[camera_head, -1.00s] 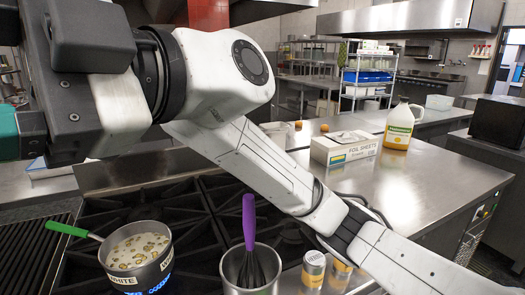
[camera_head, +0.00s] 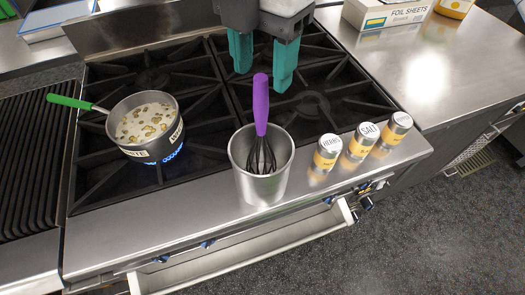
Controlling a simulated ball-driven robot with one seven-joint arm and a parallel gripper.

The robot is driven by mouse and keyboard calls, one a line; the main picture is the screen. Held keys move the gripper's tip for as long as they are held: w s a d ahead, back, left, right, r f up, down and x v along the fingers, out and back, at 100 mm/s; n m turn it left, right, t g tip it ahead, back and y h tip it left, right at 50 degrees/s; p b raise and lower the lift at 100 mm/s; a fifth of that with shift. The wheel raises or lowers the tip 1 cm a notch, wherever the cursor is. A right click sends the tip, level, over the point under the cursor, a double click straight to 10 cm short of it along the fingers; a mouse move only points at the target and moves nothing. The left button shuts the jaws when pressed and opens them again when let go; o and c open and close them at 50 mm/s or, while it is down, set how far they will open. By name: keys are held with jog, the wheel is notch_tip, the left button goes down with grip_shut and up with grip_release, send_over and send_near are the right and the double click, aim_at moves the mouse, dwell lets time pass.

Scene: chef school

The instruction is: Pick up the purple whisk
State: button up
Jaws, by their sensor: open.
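The purple whisk (camera_head: 261,104) stands nearly upright in a metal cup (camera_head: 262,185), with its purple handle up and its dark wires down inside the cup. The cup stands on the front steel edge of the stove. My gripper (camera_head: 263,75) has two teal fingers pointing down at the top middle of the view. It is open and empty. The fingers are near the top of the whisk's handle in the picture, one to its left and one to its right. I cannot tell how far behind or above the handle they are.
A pot of white soup with a green handle (camera_head: 68,104) sits on a lit burner to the left. Several labelled shakers, among them herbs (camera_head: 325,153) and salt (camera_head: 361,143), stand right of the cup. A foil sheets box (camera_head: 385,12) is on the counter at top right.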

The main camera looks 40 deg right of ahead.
aim_at(261, 104)
jog(key=shift+s+a+f+p, duration=0.15)
jog(key=shift+f+p, duration=0.35)
jog(key=shift+f, duration=1.25)
jog(key=shift+a+f+p, duration=0.1)
jog(key=shift+f+p, duration=0.4)
jog(key=shift+f, duration=1.25)
grip_shut()
